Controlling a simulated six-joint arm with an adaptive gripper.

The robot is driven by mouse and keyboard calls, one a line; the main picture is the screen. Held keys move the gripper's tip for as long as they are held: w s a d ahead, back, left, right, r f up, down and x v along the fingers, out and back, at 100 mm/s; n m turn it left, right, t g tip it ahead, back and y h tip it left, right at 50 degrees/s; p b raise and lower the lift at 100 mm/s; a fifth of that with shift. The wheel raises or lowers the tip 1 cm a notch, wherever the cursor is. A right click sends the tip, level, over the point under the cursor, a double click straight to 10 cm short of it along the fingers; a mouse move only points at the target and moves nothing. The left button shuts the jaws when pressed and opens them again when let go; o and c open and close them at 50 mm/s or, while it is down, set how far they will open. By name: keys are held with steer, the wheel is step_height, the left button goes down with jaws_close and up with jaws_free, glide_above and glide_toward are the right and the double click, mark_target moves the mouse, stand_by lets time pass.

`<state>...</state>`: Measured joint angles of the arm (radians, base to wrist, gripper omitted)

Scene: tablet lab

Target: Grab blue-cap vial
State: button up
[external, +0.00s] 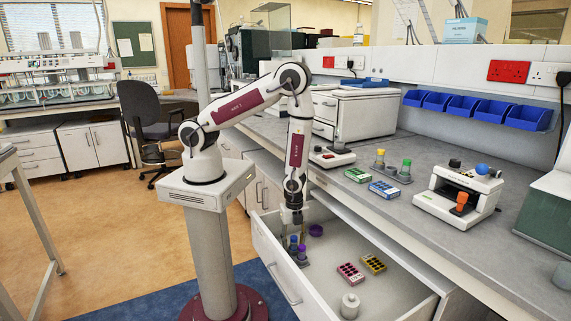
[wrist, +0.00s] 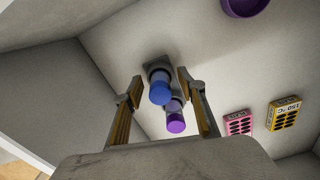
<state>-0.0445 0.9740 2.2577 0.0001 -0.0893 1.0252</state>
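The blue-cap vial (wrist: 160,91) stands in a small grey holder in the open drawer. It also shows in the external view (external: 293,243), just below my gripper. A purple-cap vial (wrist: 175,122) stands close beside it in the wrist view and also shows in the external view (external: 302,251). My gripper (wrist: 160,78) is open, pointing down into the drawer. In the wrist view its two fingers appear on either side of the blue-cap vial, with visible gaps. The lower part of the vial is partly hidden by its cap.
The drawer (external: 272,277) has raised walls. It also holds a purple bowl (external: 316,230), a pink box (external: 350,272), a yellow box (external: 373,264) and a white bottle (external: 349,306). The bench above carries a vial rack and instruments. The drawer floor between these items is clear.

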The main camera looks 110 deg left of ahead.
mark_target(294, 237)
stand_by(0.5)
steer(key=c, duration=1.1)
steer(key=shift+c, duration=0.2)
steer(key=shift+r, duration=0.1)
steer(key=shift+r, duration=4.9)
